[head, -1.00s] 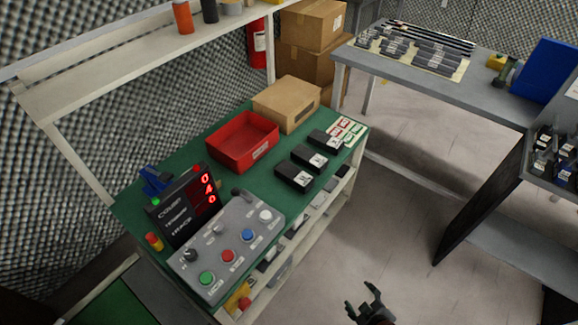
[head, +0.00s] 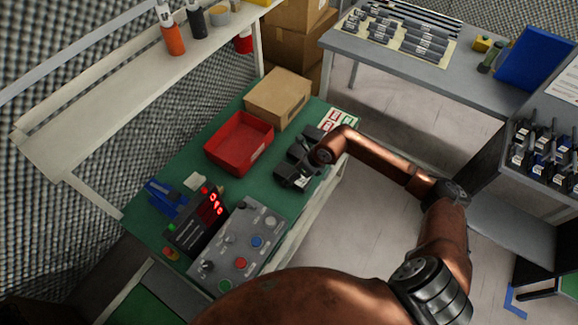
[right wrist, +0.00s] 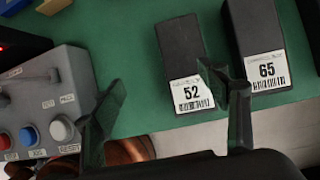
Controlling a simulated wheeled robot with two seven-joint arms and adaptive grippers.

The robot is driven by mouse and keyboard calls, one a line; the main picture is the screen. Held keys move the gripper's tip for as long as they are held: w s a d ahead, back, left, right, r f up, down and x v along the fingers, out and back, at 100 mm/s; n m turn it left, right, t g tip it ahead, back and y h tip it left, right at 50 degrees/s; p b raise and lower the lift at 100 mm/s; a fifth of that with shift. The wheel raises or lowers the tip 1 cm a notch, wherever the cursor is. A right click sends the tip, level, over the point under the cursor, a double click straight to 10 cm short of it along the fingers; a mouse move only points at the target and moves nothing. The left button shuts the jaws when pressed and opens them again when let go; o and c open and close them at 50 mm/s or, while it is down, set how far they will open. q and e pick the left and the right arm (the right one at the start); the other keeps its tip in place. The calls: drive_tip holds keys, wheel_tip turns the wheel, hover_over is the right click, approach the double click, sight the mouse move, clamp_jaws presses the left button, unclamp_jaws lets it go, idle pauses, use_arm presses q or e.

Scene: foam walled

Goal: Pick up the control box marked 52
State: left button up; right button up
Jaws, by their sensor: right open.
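The control box marked 52 (right wrist: 180,55) is a black block with a white label, lying on the green bench top. In the head view it is the dark box nearest the button panel (head: 286,178), partly covered by my gripper. My right gripper (right wrist: 160,76) is open and empty; its fingers show at either side of the label end of box 52, above it. In the head view this gripper (head: 302,172) hangs over the boxes. The box marked 65 (right wrist: 256,45) lies just to the right of box 52, near the right finger. My left gripper is not in view.
A grey button panel (head: 238,245) and a red-digit display (head: 197,220) stand left of the boxes. A red bin (head: 238,143) and a cardboard box (head: 277,97) stand behind. A shelf (head: 130,90) overhangs the back. Bare green top lies between bin and panel.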

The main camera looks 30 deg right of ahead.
drive_tip(key=d, duration=0.1)
drive_tip(key=w+d+h, duration=0.1)
drive_tip(key=d, duration=0.1)
drive_tip(key=shift+w+d, duration=0.2)
drive_tip(key=shift+b+x, duration=0.3)
drive_tip(key=shift+x, duration=0.7)
drive_tip(key=x, duration=0.1)
drive_tip(key=b+x, duration=0.1)
drive_tip(key=x, duration=0.3)
drive_tip(key=shift+s+a+f, duration=0.15)
drive_tip(key=shift+s+f, duration=0.1)
drive_tip(key=shift+f, duration=0.05)
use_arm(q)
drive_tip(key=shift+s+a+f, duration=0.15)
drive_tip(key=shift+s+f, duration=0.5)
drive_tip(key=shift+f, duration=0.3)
use_arm(e)
drive_tip(key=shift+r, duration=0.1)
drive_tip(key=shift+c, duration=0.4)
drive_tip(key=c, duration=1.4)
